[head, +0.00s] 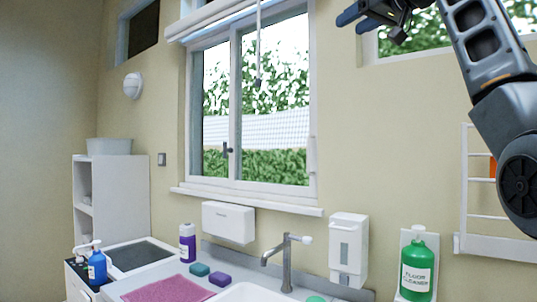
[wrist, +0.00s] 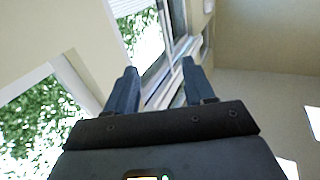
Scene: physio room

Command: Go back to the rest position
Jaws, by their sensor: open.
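My gripper (head: 370,18) is raised high at the top right of the head view, in front of the wall and a high window, with my arm coming down the right side. In the wrist view my gripper (wrist: 158,85) has its two dark fingers apart with nothing between them. It touches nothing that I can see. Part of the gripper is cut off by the top edge of the head view.
Below is a counter with a sink (head: 252,293), a tap (head: 287,262), a pink cloth (head: 168,289), two sponges (head: 220,279), a purple bottle (head: 187,243), a blue pump bottle (head: 97,267) and a green floor cleaner bottle (head: 416,268). A wall rack (head: 498,244) is at right.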

